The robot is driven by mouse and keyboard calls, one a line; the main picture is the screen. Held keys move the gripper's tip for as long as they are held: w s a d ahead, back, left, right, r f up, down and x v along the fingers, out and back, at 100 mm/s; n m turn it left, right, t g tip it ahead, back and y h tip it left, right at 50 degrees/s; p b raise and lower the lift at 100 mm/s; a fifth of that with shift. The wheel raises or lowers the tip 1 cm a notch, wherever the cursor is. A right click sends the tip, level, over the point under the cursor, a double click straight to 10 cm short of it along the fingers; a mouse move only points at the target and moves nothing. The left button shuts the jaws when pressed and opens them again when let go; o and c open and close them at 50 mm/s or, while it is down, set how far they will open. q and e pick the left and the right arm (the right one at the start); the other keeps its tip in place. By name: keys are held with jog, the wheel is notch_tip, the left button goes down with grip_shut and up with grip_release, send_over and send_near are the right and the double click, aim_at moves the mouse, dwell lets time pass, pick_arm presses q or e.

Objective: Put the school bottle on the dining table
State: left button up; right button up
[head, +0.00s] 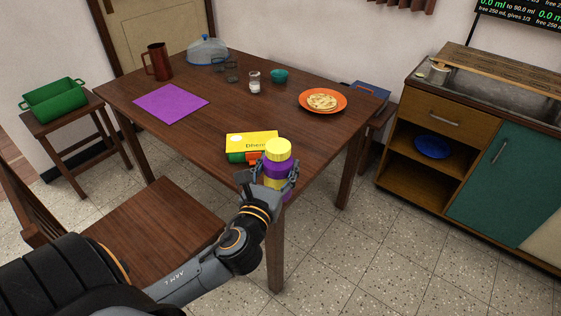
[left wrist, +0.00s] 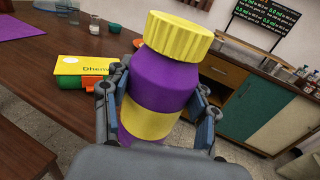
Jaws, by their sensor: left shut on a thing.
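The school bottle (head: 278,165) is purple with a yellow ribbed cap and a yellow band. My left gripper (head: 268,182) is shut on it and holds it upright at the near corner of the dining table (head: 225,108). In the left wrist view the bottle (left wrist: 163,88) stands between the two fingers of the left gripper (left wrist: 160,105). The bottle's lower part is partly hidden by the gripper, and I cannot tell whether its base touches the table. My right gripper is not in view.
A yellow lunch box (head: 250,142) with green and orange parts lies just behind the bottle. A purple mat (head: 171,103), a brown jug (head: 158,62), glasses and an orange plate (head: 323,113) stand farther back. The table's middle is clear. A chair (head: 155,215) stands at the near left.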

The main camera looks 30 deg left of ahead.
aim_at(269, 160)
pick_arm(q)
jog(key=r, duration=0.1)
jog(key=a+r+p, duration=0.1)
jog(key=r+p, duration=0.1)
jog(key=shift+w+a+r+y, duration=0.1)
jog(key=shift+a+r+y, duration=0.1)
jog(key=shift+a+y, duration=0.1)
jog(key=shift+w+a, duration=0.1)
jog(key=shift+w, duration=0.1)
jog(key=shift+w+a+f+b, duration=0.7)
jog(key=shift+w+a+f, duration=0.3)
jog(key=shift+w+f, duration=1.15)
jog(key=shift+w+a+f+b, duration=0.7)
jog(key=shift+w+a+f, duration=0.3)
jog(key=shift+w+f, duration=1.05)
jog(key=shift+w+a+f+b, duration=0.7)
jog(key=shift+w+a+f, duration=0.3)
jog(key=shift+w+f, duration=1.15)
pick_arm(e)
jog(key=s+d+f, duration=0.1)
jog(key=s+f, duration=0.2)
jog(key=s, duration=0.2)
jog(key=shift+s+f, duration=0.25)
pick_arm(q)
jog(key=shift+s+f, duration=0.25)
jog(key=shift+s, duration=0.05)
jog(key=shift+f, duration=0.15)
jog(key=o, duration=1.2)
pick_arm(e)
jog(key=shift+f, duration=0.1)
